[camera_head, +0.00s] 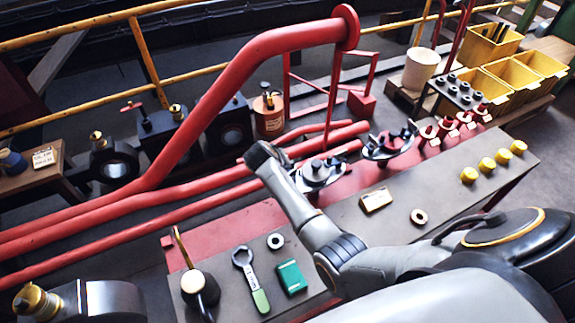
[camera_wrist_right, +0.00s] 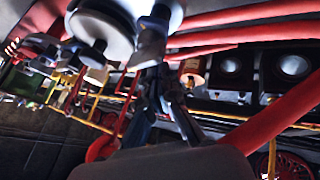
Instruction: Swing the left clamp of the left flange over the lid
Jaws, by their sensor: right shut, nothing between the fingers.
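The left flange (camera_head: 322,174) is a grey disc with a lid on the bench, just right of my right gripper (camera_head: 262,153). In the right wrist view, the flange with its round lid (camera_wrist_right: 98,28) is at the upper left. A grey clamp-like block (camera_wrist_right: 154,32) stands at its edge, just beyond the fingertips of my right gripper (camera_wrist_right: 158,72). The gripper is shut and empty; I cannot tell whether it touches the block. In the head view, my right arm hides the flange's left side and its left clamp. My left gripper is out of view.
Red pipes (camera_head: 220,95) run close behind and left of the gripper. A wrench (camera_head: 250,280), a green box (camera_head: 291,277) and a tag (camera_head: 376,200) lie on the bench. Yellow bins (camera_head: 512,78) stand at the back right.

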